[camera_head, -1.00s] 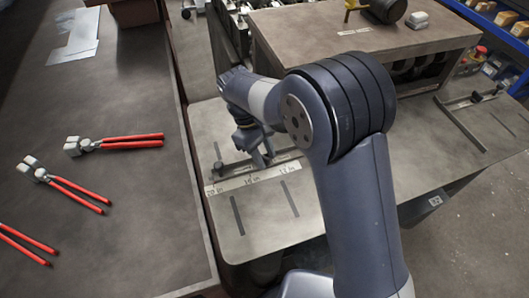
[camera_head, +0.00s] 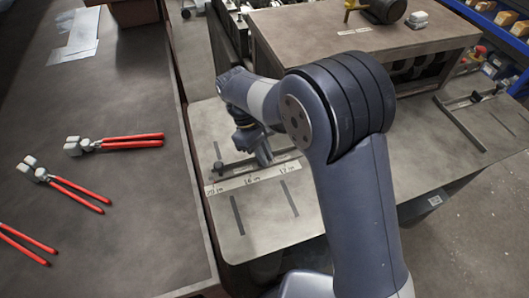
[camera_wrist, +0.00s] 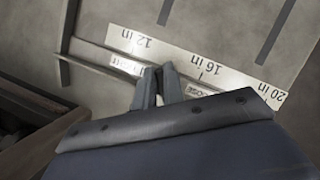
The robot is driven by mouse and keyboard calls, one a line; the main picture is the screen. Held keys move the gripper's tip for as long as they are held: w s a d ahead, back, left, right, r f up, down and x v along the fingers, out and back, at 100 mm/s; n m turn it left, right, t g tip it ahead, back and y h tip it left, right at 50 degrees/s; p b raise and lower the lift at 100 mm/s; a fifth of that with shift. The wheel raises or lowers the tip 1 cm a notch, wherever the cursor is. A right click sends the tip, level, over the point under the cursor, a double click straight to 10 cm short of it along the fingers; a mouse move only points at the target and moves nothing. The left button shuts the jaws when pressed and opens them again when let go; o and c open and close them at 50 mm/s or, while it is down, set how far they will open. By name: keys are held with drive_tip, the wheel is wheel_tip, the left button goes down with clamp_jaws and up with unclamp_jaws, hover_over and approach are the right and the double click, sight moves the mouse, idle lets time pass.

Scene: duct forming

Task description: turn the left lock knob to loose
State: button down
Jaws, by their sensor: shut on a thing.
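My gripper (camera_head: 264,158) is low over the bar on the near bench. Its fingers also show in the wrist view (camera_wrist: 160,86), close together on a small thing at the bar, which I take to be the left lock knob. The fingers hide nearly all of the knob, so its angle cannot be read. In the wrist view a small label (camera_wrist: 126,66) lies left of the fingers, hard to read. Another label (camera_wrist: 203,91), seemingly reading LOOSE, lies partly hidden to their right. The fingers are between the two labels.
A white inch scale (camera_head: 250,179) runs along the bar (camera_head: 237,163) on the bench. Dark slots (camera_head: 238,215) lie in front. Red-handled pliers (camera_head: 130,141) lie on the left table. A raised brown worktop (camera_head: 330,30) stands behind, and a similar bar (camera_head: 460,122) is at right.

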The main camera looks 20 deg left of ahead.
drive_tip(key=n+t, duration=0.1)
drive_tip(key=n, duration=0.2)
drive_tip(key=n+t, duration=0.1)
drive_tip(key=n, duration=0.2)
drive_tip(key=shift+w+p, duration=0.2)
drive_tip(key=shift+p, duration=0.15)
drive_tip(key=shift+n+t, duration=0.3)
drive_tip(key=c, duration=1.5)
unclamp_jaws()
drive_tip(key=shift+r, duration=0.1)
